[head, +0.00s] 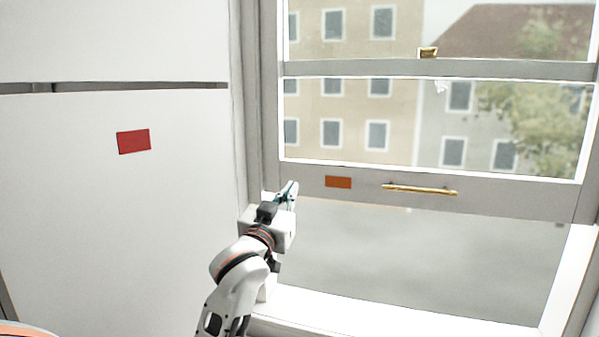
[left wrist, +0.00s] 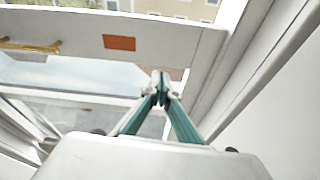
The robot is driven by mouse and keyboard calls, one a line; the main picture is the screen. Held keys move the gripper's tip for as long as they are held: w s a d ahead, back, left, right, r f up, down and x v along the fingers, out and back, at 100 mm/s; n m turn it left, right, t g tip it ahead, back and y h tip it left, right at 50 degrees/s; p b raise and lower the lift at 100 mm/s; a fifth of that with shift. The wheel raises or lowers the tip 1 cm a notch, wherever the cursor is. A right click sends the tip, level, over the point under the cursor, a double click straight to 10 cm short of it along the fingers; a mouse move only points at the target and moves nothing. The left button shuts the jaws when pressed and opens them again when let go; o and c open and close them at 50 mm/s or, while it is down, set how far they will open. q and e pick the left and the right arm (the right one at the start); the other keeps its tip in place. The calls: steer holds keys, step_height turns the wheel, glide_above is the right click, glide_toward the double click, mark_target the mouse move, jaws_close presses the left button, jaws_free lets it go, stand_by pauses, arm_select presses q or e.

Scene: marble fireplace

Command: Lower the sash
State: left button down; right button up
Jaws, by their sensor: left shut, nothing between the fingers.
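The window sash (head: 520,202) is raised, with an open gap between its bottom rail and the sill. Its rail carries a brass bar handle (head: 420,189) and an orange patch (head: 338,182). In the left wrist view the rail (left wrist: 75,32) crosses the upper left, with the handle (left wrist: 30,46) at the left edge and the orange patch (left wrist: 119,43) near the middle. My left gripper (head: 291,188) is at the lower left end of the rail, left of the patch and handle. Its green fingers (left wrist: 161,82) are shut and empty. Whether they touch the rail is unclear. My right gripper is not seen.
A brass latch (head: 428,53) sits on the upper crossbar. The white sill (head: 390,312) runs below the gap. The window frame (head: 262,120) stands close to my left gripper. A white wall with a red patch (head: 134,141) is at left.

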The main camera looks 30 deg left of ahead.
arm_select(q)
steer(key=n+t, duration=0.1)
glide_toward(304, 154)
steer(key=s+d+r, duration=0.1)
steer(key=s+r, duration=0.2)
steer(key=p+x, duration=0.1)
steer(key=x, duration=0.8)
steer(key=shift+s+p, duration=0.1)
steer(key=shift+p, duration=0.25)
steer(key=f, duration=0.2)
steer(key=shift+w+a+f, duration=0.1)
steer(key=shift+w+f, duration=0.1)
steer(key=shift+f, duration=0.75)
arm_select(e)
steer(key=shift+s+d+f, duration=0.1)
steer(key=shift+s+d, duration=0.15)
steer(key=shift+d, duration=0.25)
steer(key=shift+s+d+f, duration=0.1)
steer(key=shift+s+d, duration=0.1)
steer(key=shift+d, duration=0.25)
